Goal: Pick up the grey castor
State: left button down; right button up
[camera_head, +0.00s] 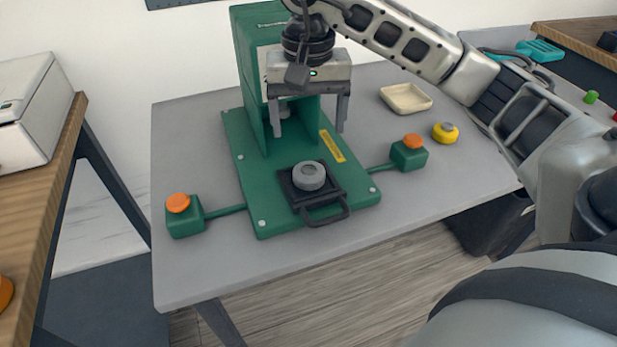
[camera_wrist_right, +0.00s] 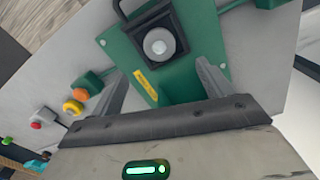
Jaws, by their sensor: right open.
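The grey castor (camera_head: 309,176) sits in a dark square holder (camera_head: 327,199) with a loop handle, on the green press base (camera_head: 262,220). It also shows in the right wrist view (camera_wrist_right: 158,44), beyond the fingertips. My right gripper (camera_head: 309,131) is open and empty. It hangs above the base, in front of the green press column (camera_head: 246,62) and behind the castor in the head view. In the right wrist view its two fingers (camera_wrist_right: 162,72) are spread wide, with the base between and beyond them. My left gripper is not in view.
Green boxes with orange buttons stand left (camera_head: 186,222) and right (camera_head: 408,155) of the base. A cream tray (camera_head: 406,98) and a yellow button box (camera_head: 445,133) are at the right. The grey table (camera_head: 190,280) is clear at its front left. A white machine (camera_head: 38,112) stands on a wooden table at left.

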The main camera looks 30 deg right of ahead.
aim_at(309, 171)
jog(key=f, duration=0.5)
jog(key=f+p, duration=0.1)
jog(key=f, duration=0.2)
jog(key=shift+s+a+f, duration=0.1)
jog(key=shift+s+f, duration=0.15)
jog(key=shift+f, duration=0.05)
jog(key=c, duration=1.1)
jog(key=shift+c, duration=0.6)
jog(key=shift+r, duration=0.15)
